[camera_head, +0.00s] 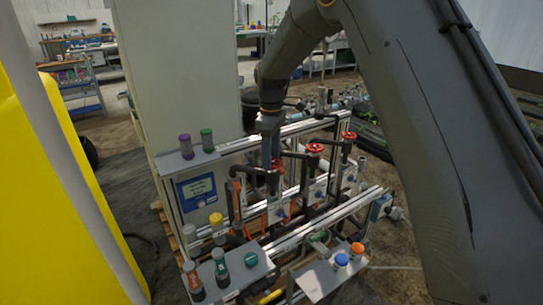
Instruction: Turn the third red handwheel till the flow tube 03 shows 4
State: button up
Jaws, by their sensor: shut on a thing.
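Three red handwheels show in a slanting row on the skid. One is at the back right (348,135), one in the middle (314,148), and the nearest one at the left (277,164). My gripper (271,160) reaches down from above to the nearest handwheel and is shut on it. The fingers and arm hide part of that wheel. Pale flow tube blocks stand below the wheels, including one under the nearest wheel (277,211) and one further right (349,176). Their scales and numbers are too small to read, and I cannot tell which is 03.
Several capped bottles stand on the front shelves. A yellow tank (60,190) fills the left edge.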

jog(key=shift+w+a+r, duration=0.1)
jog(key=o, duration=1)
jog(key=shift+o, duration=0.2)
notch_tip(320, 180, up, 8)
jog(key=b, duration=0.1)
jog(key=shift+b, duration=0.35)
dwell(0.5)
